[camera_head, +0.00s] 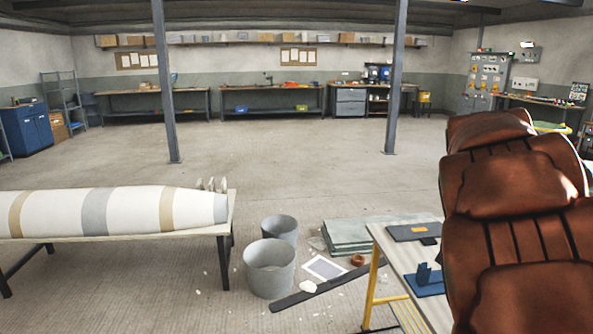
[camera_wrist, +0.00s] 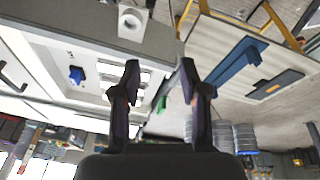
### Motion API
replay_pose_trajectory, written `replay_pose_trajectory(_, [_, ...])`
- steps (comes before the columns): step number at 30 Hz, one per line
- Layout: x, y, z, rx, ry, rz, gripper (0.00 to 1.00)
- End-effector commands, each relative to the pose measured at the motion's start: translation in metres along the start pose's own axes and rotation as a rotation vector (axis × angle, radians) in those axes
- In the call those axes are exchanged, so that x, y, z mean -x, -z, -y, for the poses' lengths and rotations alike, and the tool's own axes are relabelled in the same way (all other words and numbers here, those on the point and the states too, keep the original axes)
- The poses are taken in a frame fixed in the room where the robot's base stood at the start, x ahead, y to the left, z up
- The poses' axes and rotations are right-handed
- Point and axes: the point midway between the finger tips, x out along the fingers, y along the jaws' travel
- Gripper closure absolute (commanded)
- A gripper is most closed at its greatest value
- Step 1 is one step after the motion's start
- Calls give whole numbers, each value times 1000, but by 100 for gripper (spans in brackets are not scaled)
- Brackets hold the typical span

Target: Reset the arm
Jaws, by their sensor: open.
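My gripper (camera_wrist: 160,82) shows in the wrist view with its two dark fingers apart. It is open and nothing is between the fingertips. The wrist picture looks tilted and roughly upside down. A light-topped bench (camera_head: 405,262) stands at the right in the head view. A blue bracket (camera_head: 428,281) and a dark plate with an orange patch (camera_head: 413,231) lie on it. The blue bracket (camera_wrist: 230,65) and the dark plate (camera_wrist: 275,85) also show at the upper right of the wrist view, apart from my gripper. My gripper does not show in the head view.
A long white banded mould (camera_head: 130,211) lies on a low table at the left. Two grey buckets (camera_head: 269,268), flat sheets (camera_head: 350,236) and scraps lie on the floor. Two posts (camera_head: 166,80) stand beyond. The middle floor is clear. A large brown padded shape blocks the right foreground.

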Motion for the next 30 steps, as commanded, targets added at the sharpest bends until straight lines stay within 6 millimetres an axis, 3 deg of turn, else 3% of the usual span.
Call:
replay_pose_trajectory(1, [3,-19,-7,53,7,20,56])
replay_pose_trajectory(8, [-2,-98,-39,328,43,111,56])
replay_pose_trajectory(21, [-32,-250,-115,967,126,275,56])
replay_pose_trajectory(25, [-40,-276,-132,1103,142,300,56])
replay_pose_trajectory(30, [-45,-290,-143,1180,149,313,56])
